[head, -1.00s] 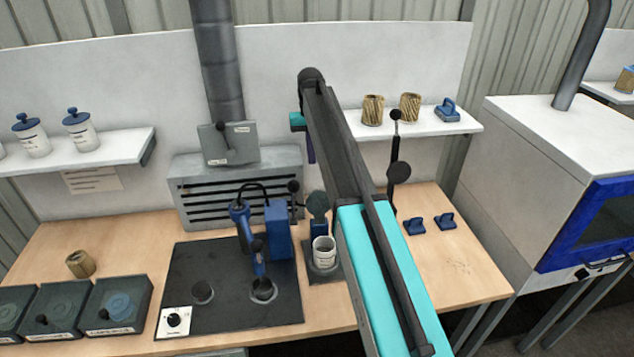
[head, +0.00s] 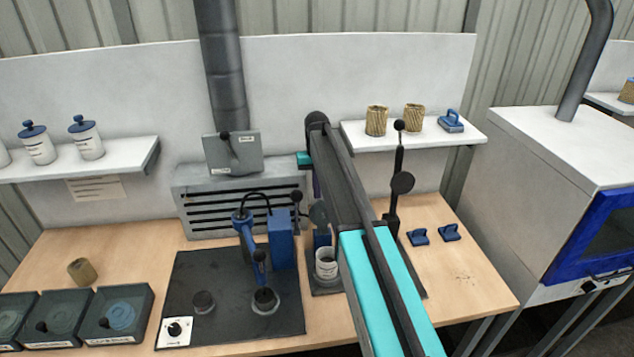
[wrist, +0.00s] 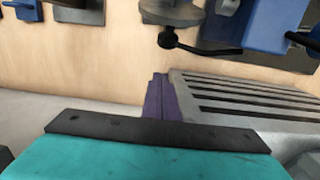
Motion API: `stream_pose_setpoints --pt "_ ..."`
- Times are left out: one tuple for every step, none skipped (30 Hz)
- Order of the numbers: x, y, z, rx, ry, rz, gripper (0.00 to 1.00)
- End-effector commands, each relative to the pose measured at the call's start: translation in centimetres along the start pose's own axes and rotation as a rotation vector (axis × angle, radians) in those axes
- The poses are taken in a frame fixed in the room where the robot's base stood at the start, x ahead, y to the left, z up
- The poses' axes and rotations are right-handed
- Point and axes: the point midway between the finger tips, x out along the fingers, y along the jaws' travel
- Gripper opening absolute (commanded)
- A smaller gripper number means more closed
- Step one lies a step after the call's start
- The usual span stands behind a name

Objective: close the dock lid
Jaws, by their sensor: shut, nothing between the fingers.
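What looks like the dock is a dark stand (head: 325,287) with a white cup (head: 326,264) on it. A round grey-green lid (head: 318,213) stands raised above and behind the cup. In the wrist view the round lid (wrist: 170,12) shows at the top edge, with a black ball knob. My gripper (head: 316,184) is just above and behind the lid in the head view, partly covered by my arm. Its purple fingers (wrist: 160,97) are together and empty, apart from the lid and knob in the wrist view.
A blue tool block (head: 281,240) and black plate stand left of the dock, with a vented grey box (head: 240,210) behind. A black upright lever (head: 400,185) stands to the right. Two blue pieces (head: 418,236) lie on the bare table at right.

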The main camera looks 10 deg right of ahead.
Motion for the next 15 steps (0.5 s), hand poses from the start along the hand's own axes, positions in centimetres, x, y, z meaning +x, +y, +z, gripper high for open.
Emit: stream_pose_setpoints --pt "-0.1 0.0 0.6 0.000 0.001 0.000 0.00" --pt "-0.3 0.0 0.9 0.000 0.001 0.000 0.00" --pt "-0.4 0.0 1.2 0.000 0.001 0.000 0.00" --pt "-0.5 0.0 1.5 0.000 0.001 0.000 0.00" --pt "-0.6 0.0 1.8 0.000 0.001 0.000 0.00" --pt "-0.7 0.1 2.1 0.000 0.000 0.000 0.00" --pt "-0.8 0.1 2.3 0.000 0.000 0.000 0.00" --pt "-0.9 0.1 2.5 0.001 0.000 0.000 0.00" --pt "-1.0 0.1 2.8 0.001 0.000 0.000 0.00" --pt "-1.1 0.1 3.0 0.001 0.000 0.000 0.00" --pt "-1.1 0.1 3.1 0.001 0.000 0.000 0.00" --pt "-1.2 0.1 3.3 0.001 0.000 0.000 0.00" --pt "-1.3 0.1 3.4 0.001 0.000 0.000 0.00" --pt "-1.3 0.1 3.5 0.001 0.000 0.000 0.00" --pt "-1.3 0.1 3.6 0.001 0.000 0.000 0.00"
